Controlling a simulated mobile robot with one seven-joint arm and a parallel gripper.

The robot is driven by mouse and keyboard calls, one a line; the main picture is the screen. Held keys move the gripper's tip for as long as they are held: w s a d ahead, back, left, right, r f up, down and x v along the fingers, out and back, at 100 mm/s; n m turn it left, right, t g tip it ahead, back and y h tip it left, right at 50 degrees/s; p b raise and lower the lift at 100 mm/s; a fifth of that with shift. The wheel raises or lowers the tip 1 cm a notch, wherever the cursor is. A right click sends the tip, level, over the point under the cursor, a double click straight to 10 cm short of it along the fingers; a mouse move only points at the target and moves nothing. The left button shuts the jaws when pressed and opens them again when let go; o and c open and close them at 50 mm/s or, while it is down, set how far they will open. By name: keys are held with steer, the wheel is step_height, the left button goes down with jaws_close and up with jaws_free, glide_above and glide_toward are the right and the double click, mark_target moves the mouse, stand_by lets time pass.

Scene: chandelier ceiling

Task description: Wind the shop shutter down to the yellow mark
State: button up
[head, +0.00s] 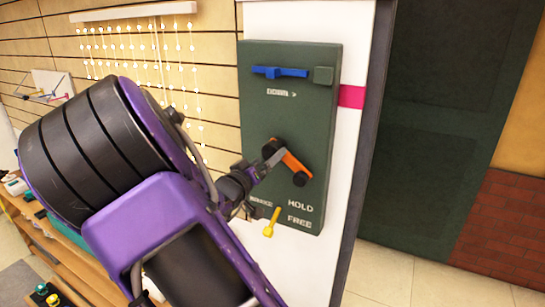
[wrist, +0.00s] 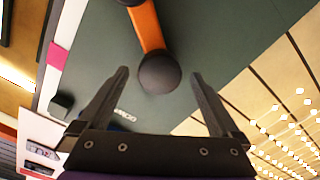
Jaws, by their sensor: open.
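A dark green panel (head: 262,115) on a white post carries an orange crank arm (head: 291,162), tilted, with a black knob (head: 275,146) at its upper end and a black hub (head: 299,180) at its lower end. My gripper (head: 268,160) is at the crank. In the wrist view my gripper (wrist: 158,85) is open, with the knob (wrist: 160,73) between and just ahead of the fingertips; I cannot tell whether they touch. A yellow lever (head: 270,224) hangs tilted near the HOLD and FREE labels. The dark green surface (head: 435,120) at right may be the shutter. No yellow mark is recognisable.
A blue bar (head: 280,72) and green block (head: 323,75) sit atop the panel above a partly legible label, perhaps "DOWN >". A pink band (head: 351,96) crosses the post. Hanging light strings (head: 140,50) and a wooden bench (head: 65,250) are at left. Tiled floor is open at lower right.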

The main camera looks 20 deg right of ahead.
mark_target(271, 155)
steer(key=shift+x, duration=1.9)
jaws_close()
